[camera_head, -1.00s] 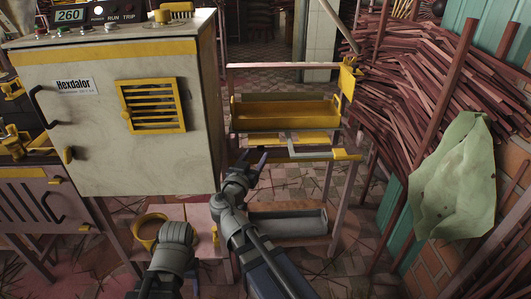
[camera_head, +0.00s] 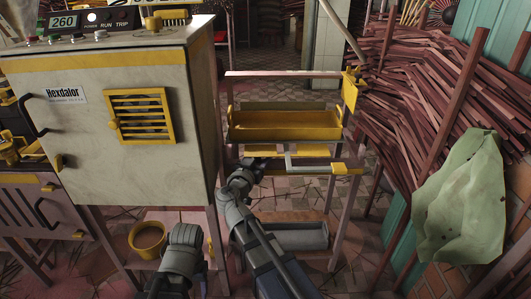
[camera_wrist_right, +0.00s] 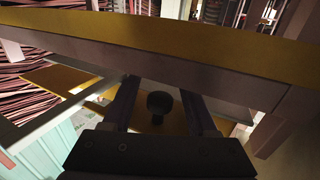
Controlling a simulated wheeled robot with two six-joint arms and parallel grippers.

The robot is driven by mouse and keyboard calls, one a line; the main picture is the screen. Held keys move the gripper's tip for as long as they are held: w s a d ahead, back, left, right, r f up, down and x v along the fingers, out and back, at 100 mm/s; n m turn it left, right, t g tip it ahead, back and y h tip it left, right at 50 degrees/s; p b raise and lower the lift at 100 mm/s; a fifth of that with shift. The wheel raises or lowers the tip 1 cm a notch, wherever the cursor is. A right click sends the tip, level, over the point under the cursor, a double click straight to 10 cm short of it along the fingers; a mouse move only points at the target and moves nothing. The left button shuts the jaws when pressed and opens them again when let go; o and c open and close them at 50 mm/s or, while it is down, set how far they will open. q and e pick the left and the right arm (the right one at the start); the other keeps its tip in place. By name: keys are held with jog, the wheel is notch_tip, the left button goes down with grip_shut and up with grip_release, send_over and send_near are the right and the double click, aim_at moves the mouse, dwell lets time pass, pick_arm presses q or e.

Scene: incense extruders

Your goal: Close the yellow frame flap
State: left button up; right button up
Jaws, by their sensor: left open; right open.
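A slatted panel in a yellow frame (camera_head: 142,116) with a small knob at its left side lies about flat on the pale cabinet (camera_head: 150,170). I cannot tell for sure that it is the flap. My left gripper (camera_head: 186,243) is low in front of the cabinet, apart from the panel; its fingers do not show clearly. My right gripper (camera_head: 264,163) is at the rack's lower level, right of the cabinet. In the right wrist view my right gripper (camera_wrist_right: 160,90) is open, close to a yellow-edged bar (camera_wrist_right: 190,40), with a dark knob (camera_wrist_right: 158,103) between its fingers.
The rack (camera_head: 285,74) holds a yellow tray (camera_head: 283,125) above and a grey tray (camera_head: 292,237) below. A yellow cup (camera_head: 147,238) stands under the cabinet. Wooden sticks (camera_head: 420,90) and a green sheet (camera_head: 465,205) are at the right.

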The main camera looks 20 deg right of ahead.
aim_at(262, 148)
jog(key=shift+c, duration=0.4)
grip_shut()
jog(key=shift+s+r+p, duration=0.1)
jog(key=shift+r+p, duration=0.15)
jog(key=shift+p, duration=0.45)
jog(key=r+n+g+y+p, duration=0.1)
jog(key=g+p, duration=0.2)
jog(key=p, duration=0.3)
jog(key=r+n+g+y+p, duration=0.1)
jog(key=g+y+p, duration=0.1)
jog(key=p, duration=0.5)
jog(key=r+n+g+y+p, duration=0.1)
jog(key=g+y+p, duration=0.1)
jog(key=g+p, duration=0.3)
jog(key=shift+s+a+p, duration=0.2)
jog(key=shift+s+p, duration=0.15)
jog(key=shift+p, duration=0.65)
jog(key=n+g+y+p, duration=0.1)
jog(key=g+p, duration=0.1)
jog(key=g, duration=0.1)
jog(key=shift+r, duration=0.2)
jog(key=shift+w+r+n+g+y+p, duration=0.1)
jog(key=shift+r+n+g+y+p, duration=0.15)
jog(key=shift+g+y+p, duration=0.65)
jog(key=shift+d+g+h, duration=0.1)
jog(key=shift+g+h, duration=0.2)
jog(key=shift+g, duration=0.2)
